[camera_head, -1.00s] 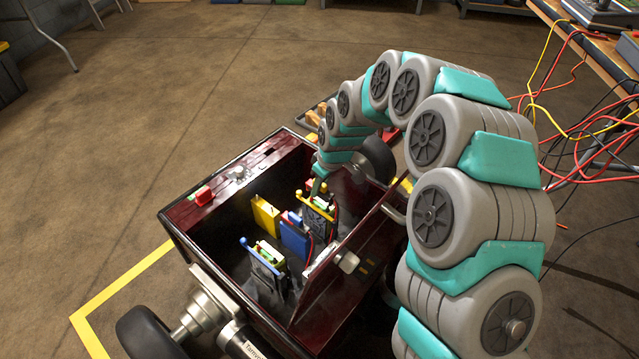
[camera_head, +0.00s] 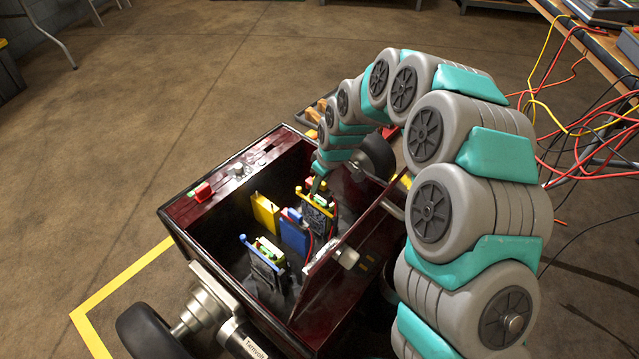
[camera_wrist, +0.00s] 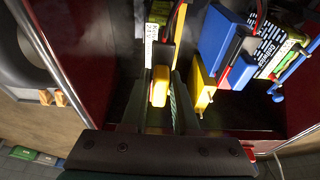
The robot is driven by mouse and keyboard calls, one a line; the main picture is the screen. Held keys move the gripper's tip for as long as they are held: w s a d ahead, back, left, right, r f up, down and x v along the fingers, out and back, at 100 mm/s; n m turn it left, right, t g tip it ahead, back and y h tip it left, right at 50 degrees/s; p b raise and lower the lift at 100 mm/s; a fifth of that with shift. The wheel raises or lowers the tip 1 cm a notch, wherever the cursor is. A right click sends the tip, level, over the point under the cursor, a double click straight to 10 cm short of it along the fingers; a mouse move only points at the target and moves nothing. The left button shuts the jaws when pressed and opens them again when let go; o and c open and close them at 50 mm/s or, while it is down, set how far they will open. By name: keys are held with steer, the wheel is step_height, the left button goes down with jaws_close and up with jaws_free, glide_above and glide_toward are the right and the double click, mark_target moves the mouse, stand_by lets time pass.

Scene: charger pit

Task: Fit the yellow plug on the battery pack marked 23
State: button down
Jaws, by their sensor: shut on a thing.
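My gripper (camera_head: 318,186) reaches down into the dark red open box of a wheeled cart. In the wrist view its fingers (camera_wrist: 163,105) are shut on a yellow plug (camera_wrist: 160,86). A battery pack with a yellow bar (camera_head: 321,214) stands just below the gripper. A white label (camera_wrist: 150,40) shows behind the plug, but I cannot read its number surely. Another pack, with a blue bar (camera_head: 267,264), stands nearer the front; it shows at the right of the wrist view (camera_wrist: 272,48). Whether the plug touches a socket is hidden.
A yellow block (camera_head: 265,212) and a blue block (camera_head: 294,232) stand between the packs. The box walls (camera_head: 352,238) are close on all sides. A red button (camera_head: 203,191) sits on the back-left ledge. Loose cables (camera_head: 590,150) hang from a bench at right.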

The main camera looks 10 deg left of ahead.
mark_target(323, 183)
steer(key=shift+f+b, duration=0.35)
steer(key=shift+f, duration=1.1)
steer(key=c, duration=0.6)
jaws_free()
steer(key=shift+r, duration=0.1)
steer(key=shift+v, duration=3.8)
steer(key=shift+d+r, duration=0.1)
